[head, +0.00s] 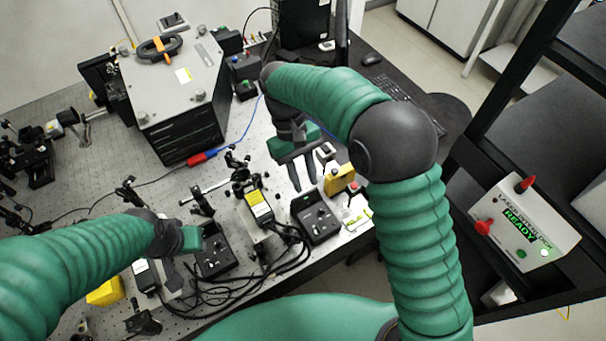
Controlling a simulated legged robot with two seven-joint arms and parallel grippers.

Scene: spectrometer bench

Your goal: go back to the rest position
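My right arm comes up from the lower right, bends at a dark elbow and reaches over the bench. My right gripper (304,182) points down over the optical bench, its two grey fingers apart with nothing visible between them. My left arm comes in from the lower left. My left gripper (191,239) is low over the near part of the bench, beside a black control box (214,256). Its fingers are mostly hidden, so I cannot tell their opening or whether they touch anything.
A large grey-topped spectrometer box (170,80) stands at the back. A second black control box (316,217) and a yellow block (339,180) stand near the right gripper. Cables clutter the front edge. An interlock box (524,222) reading READY is at right.

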